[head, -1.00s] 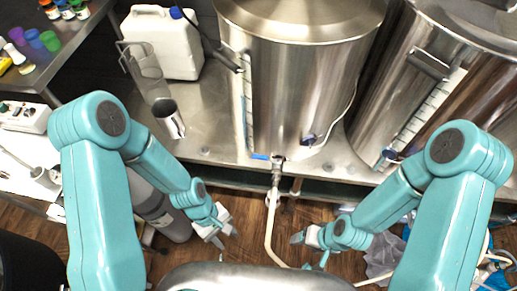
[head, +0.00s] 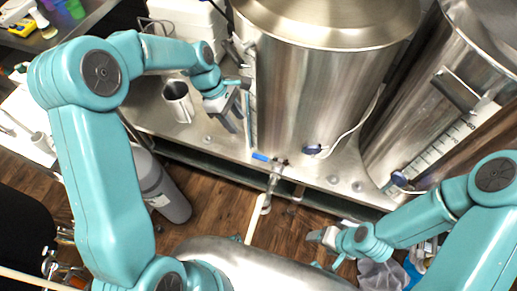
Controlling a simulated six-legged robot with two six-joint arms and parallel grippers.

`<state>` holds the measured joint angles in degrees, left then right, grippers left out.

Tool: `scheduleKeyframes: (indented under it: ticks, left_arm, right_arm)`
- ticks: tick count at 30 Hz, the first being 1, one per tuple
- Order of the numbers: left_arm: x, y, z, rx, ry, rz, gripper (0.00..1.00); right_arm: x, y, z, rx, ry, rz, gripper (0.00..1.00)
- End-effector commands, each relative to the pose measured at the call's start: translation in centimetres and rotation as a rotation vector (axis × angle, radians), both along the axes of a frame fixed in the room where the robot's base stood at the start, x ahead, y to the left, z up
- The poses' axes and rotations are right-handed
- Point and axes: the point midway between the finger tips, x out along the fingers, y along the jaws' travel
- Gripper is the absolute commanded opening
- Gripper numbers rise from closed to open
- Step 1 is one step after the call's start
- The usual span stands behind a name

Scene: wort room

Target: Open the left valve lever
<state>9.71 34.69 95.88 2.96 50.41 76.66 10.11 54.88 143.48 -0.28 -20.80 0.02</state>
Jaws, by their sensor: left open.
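The left valve lever (head: 261,157) is a small blue handle on the valve (head: 275,172) at the foot of the left steel kettle (head: 305,95). It lies roughly level, pointing left from the valve. My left gripper (head: 234,118) is open and empty, in front of the kettle's left side, above and left of the lever and apart from it. My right gripper (head: 318,238) is low, right of the valve, over the floor; whether its fingers are apart is too small to tell.
A second kettle (head: 430,120) stands to the right on the same steel bench (head: 215,150). A metal cup (head: 177,100) stands left of my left gripper. A pale hose (head: 254,222) hangs from the valve. A grey gas cylinder (head: 160,188) stands on the wooden floor at left.

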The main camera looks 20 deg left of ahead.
Motion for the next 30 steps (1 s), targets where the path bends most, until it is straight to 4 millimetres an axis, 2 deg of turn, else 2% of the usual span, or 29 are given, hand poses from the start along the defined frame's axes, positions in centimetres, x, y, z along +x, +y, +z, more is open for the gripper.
scheduleKeyframes:
  ticks: [12, 18, 24, 30]
  left_arm:
    - [-0.4, -3.6, -8.7, -0.001, 0.007, -0.004, 0.45]
    - [-0.3, -5.3, -12.4, -0.001, 0.006, -0.005, 0.45]
    - [-0.1, -6.2, -14.2, -0.001, 0.002, -0.003, 0.45]
    - [-0.1, -6.3, -14.5, -0.001, 0.002, -0.003, 0.45]
  right_arm:
    - [0.0, 0.0, -0.2, 0.0, 0.0, 0.0, 0.69]
    - [0.0, 0.0, -0.3, 0.0, 0.001, 0.001, 0.69]
    - [0.0, 0.0, -0.3, 0.0, 0.0, 0.0, 0.69]
    - [0.0, 0.0, -0.3, 0.0, 0.0, 0.001, 0.69]
